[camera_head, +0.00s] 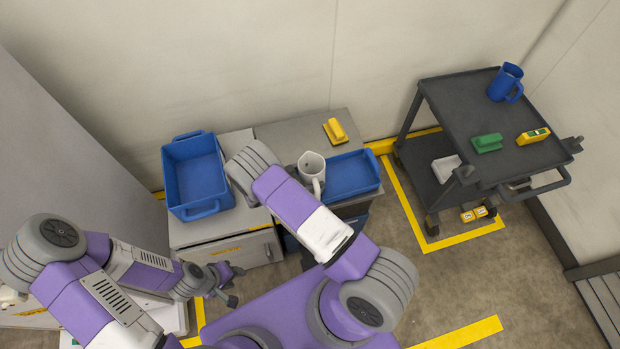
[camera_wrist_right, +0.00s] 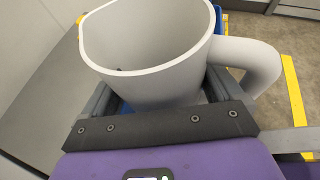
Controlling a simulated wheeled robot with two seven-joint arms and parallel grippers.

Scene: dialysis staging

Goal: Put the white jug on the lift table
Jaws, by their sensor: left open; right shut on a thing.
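The white jug (camera_head: 312,163) is upright in the head view, beside the blue shallow tray at the grey worktop. In the right wrist view the jug (camera_wrist_right: 150,45) fills the space between the fingers, its handle to the right. My right gripper (camera_wrist_right: 160,98) is shut on the jug's body; in the head view my arm hides it. I cannot tell whether the jug's base touches anything. My left gripper (camera_head: 233,285) is open and empty, low in front of the grey cabinet. I cannot tell for certain which surface is the lift table.
A deep blue bin (camera_head: 197,175) stands left of the jug. The blue tray (camera_head: 352,174) and a yellow item (camera_head: 335,131) are on the grey worktop (camera_head: 290,127). A dark two-shelf cart (camera_head: 460,105) at right holds a blue jug (camera_head: 505,84), a green item (camera_head: 487,143) and a yellow device (camera_head: 533,136).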

